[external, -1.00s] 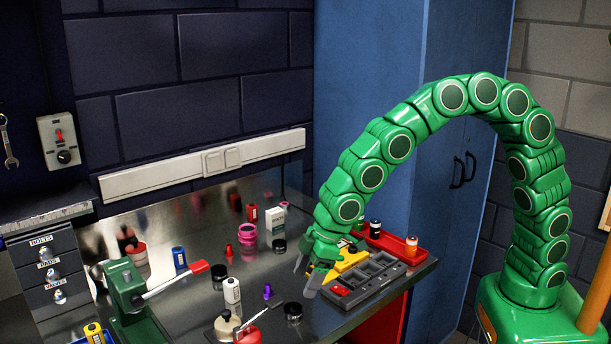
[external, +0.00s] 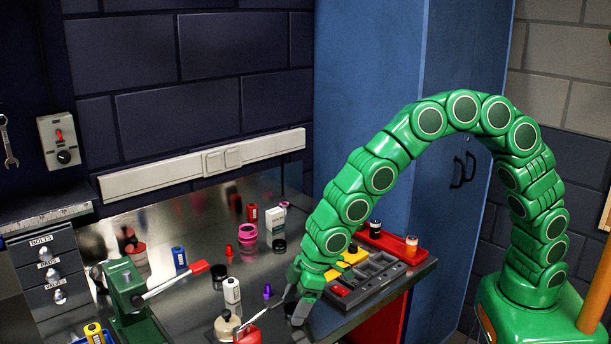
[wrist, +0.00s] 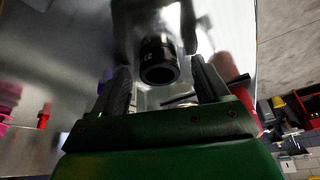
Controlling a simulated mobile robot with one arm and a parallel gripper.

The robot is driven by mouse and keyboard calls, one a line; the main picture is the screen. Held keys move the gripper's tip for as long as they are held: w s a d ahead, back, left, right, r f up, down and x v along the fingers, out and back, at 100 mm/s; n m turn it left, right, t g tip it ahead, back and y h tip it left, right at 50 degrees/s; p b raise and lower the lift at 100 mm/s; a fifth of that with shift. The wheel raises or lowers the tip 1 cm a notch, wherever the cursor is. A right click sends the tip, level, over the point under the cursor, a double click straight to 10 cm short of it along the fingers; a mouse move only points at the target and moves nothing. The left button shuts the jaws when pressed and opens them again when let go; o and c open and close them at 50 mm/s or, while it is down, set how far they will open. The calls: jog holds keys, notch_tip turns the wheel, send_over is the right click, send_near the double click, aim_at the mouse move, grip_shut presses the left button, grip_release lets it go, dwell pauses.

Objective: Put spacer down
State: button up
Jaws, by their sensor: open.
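My gripper (external: 296,300) is low over the bench at the left end of the dark grey tray, fingers pointing down. In the wrist view its two fingers (wrist: 160,75) stand apart. A black hollow cylinder with small pale markings, which looks like the spacer (wrist: 158,58), lies in line with the gap between them. I cannot tell whether a finger touches it. In the external view my gripper mostly hides that spot. The dark grey tray (external: 392,277) has several compartments, with a red piece and yellow pieces at its left side.
A purple piece (external: 267,291) stands just left of my gripper. A white bottle (external: 232,291), a cream round container (external: 226,326) and a green lever press (external: 128,295) are farther left. A red tray (external: 385,240) with small bottles lies behind the grey tray.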

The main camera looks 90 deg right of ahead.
jog(key=c, duration=1.2)
jog(key=shift+r, duration=0.1)
jog(key=shift+r, duration=0.2)
jog(key=r, duration=0.3)
jog(key=shift+s, duration=0.2)
jog(key=s+d+r, duration=0.1)
jog(key=s+r, duration=0.2)
jog(key=s, duration=0.1)
jog(key=s+d+r, duration=0.1)
jog(key=s+r, duration=0.2)
jog(key=s, duration=0.2)
jog(key=s+d+r, duration=0.1)
jog(key=s+r, duration=0.2)
jog(key=s, duration=0.1)
jog(key=shift+s+d+r, duration=0.1)
jog(key=shift+s+r, duration=0.05)
jog(key=shift+r, duration=0.05)
